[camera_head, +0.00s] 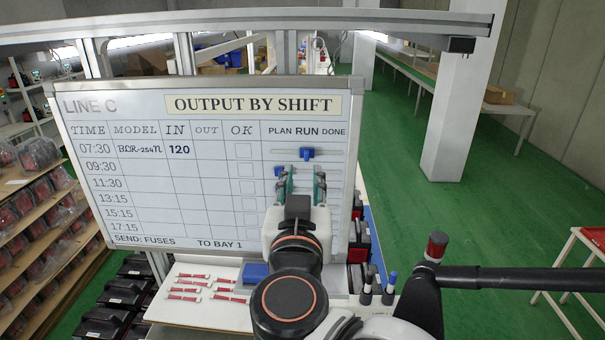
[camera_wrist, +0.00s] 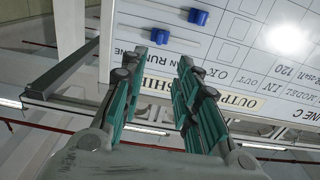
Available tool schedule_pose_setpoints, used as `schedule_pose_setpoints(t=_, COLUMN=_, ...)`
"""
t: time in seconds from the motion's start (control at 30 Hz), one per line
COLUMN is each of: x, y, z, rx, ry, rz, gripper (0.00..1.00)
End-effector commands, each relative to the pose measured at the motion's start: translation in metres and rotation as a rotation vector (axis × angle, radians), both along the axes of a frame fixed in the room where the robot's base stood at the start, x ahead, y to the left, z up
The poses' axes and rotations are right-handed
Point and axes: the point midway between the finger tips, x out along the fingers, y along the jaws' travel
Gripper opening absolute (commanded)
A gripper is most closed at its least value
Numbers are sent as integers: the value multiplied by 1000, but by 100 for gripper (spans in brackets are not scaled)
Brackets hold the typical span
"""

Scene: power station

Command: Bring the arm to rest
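My gripper (camera_head: 304,182) is raised in front of the right part of a whiteboard (camera_head: 205,215). Its two green-padded fingers are apart, with nothing between them. In the wrist view the gripper (camera_wrist: 160,75) is open too, its fingers pointing toward the board, which appears turned around. I cannot tell exactly how far the fingertips are from the board. My arm rises from the bottom of the head view and hides the board's lower right part.
Blue sliders sit on the board's rows, an upper one (camera_head: 306,154) and a lower one (camera_head: 279,171) beside my fingers. Red-and-white fuses (camera_head: 190,285) and a blue block (camera_head: 255,273) lie on the white worktop (camera_head: 215,313) below.

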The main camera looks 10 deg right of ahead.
Motion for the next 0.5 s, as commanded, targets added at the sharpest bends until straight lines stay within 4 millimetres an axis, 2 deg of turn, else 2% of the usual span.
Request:
schedule_pose_setpoints(t=0.17, x=-9, y=2, z=0, rx=0, ry=0, rz=1, gripper=29)
schedule_pose_setpoints(t=0.5, x=-10, y=3, z=0, rx=0, ry=0, rz=-1, gripper=29)
